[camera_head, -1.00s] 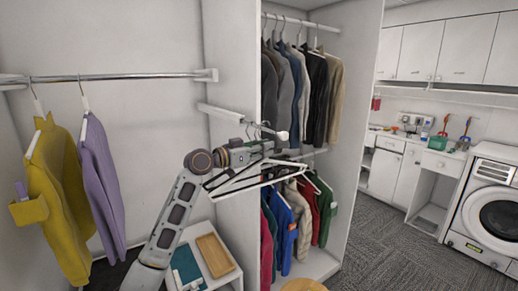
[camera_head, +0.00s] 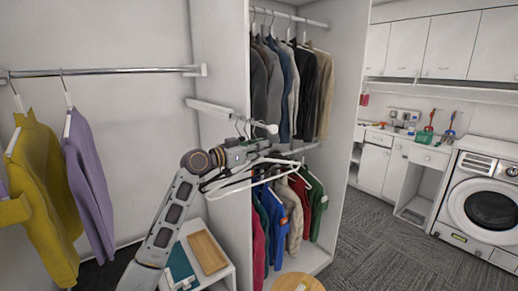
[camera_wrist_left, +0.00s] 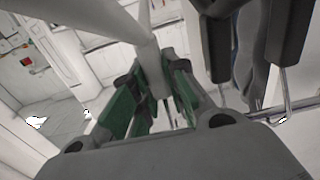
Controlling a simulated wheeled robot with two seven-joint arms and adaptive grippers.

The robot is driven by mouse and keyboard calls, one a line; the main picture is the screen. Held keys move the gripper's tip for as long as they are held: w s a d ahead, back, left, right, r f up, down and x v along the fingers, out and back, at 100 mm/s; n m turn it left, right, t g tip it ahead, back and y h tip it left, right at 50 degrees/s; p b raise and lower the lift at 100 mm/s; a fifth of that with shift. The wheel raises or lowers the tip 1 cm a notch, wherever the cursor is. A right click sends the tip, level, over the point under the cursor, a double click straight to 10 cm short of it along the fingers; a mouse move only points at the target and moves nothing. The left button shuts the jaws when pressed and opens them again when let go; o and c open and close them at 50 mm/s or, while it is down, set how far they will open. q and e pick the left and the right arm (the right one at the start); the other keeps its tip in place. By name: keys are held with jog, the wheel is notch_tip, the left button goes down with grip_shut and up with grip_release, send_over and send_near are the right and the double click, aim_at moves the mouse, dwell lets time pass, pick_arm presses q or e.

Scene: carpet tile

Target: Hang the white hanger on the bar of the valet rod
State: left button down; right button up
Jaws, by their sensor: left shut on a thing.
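The valet rod (camera_head: 209,108) is a short white bar sticking out from the side of the wardrobe panel, with a round knob at its end. My left gripper (camera_head: 262,147) is just below the knob. It is shut on the white hanger (camera_head: 262,180), whose triangular frame spreads below and in front of it. In the left wrist view the green-padded fingers (camera_wrist_left: 150,95) close around a white hanger part (camera_wrist_left: 148,50). Several hooks show near the rod; I cannot tell whether the white hanger's hook is on the bar. Dark hanger bars show beside the white one. My right gripper is out of view.
A chrome rail (camera_head: 110,71) at left holds a yellow sweater (camera_head: 45,190) and a purple one (camera_head: 90,185). The wardrobe (camera_head: 222,60) holds clothes in two rows close behind the gripper. A low white cabinet with a wooden tray (camera_head: 208,252) stands below. Carpet is clear at right.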

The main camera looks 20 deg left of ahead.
pick_arm(q)
jog(key=c, duration=1.3)
grip_release()
jog(key=shift+c, duration=0.2)
jog(key=shift+v, duration=6)
